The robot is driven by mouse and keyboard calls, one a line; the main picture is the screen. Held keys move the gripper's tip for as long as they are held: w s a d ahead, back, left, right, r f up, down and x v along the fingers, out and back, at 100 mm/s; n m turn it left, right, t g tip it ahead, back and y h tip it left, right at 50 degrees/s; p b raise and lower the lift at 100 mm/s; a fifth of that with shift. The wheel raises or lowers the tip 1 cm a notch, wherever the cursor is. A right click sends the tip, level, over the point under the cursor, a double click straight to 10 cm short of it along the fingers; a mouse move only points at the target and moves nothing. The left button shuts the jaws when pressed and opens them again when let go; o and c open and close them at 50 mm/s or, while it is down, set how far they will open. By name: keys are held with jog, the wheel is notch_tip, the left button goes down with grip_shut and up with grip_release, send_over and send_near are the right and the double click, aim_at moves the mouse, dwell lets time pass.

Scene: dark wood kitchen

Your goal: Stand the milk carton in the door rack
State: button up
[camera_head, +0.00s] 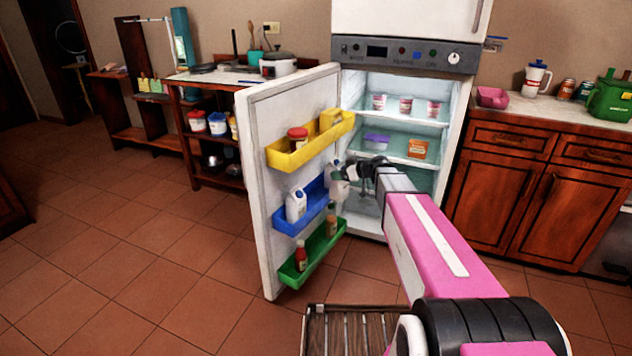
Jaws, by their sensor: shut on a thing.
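The fridge door (262,190) stands open with a yellow rack (290,158), a blue rack (305,216) and a green rack (312,262). My gripper (348,174) is shut on a small white container, which I take to be the milk carton (339,188). It is roughly upright by the far end of the blue rack. The gripper partly hides it, and I cannot tell whether it touches the rack. A white jug with a blue cap (296,206) stands at the near end of the blue rack.
The yellow rack holds a red-lidded jar (298,138) and a yellow box (331,119). The green rack holds a red bottle (301,256) and another bottle (332,222). Fridge shelves (405,147) hold several tubs. The floor left of the door is clear.

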jog(key=w+a, duration=0.6)
jog(key=a, duration=0.4)
notch_tip(320, 180, down, 7)
jog(key=shift+s, duration=0.15)
jog(key=o, duration=1.7)
jog(key=shift+f, duration=0.1)
jog(key=shift+c, duration=0.2)
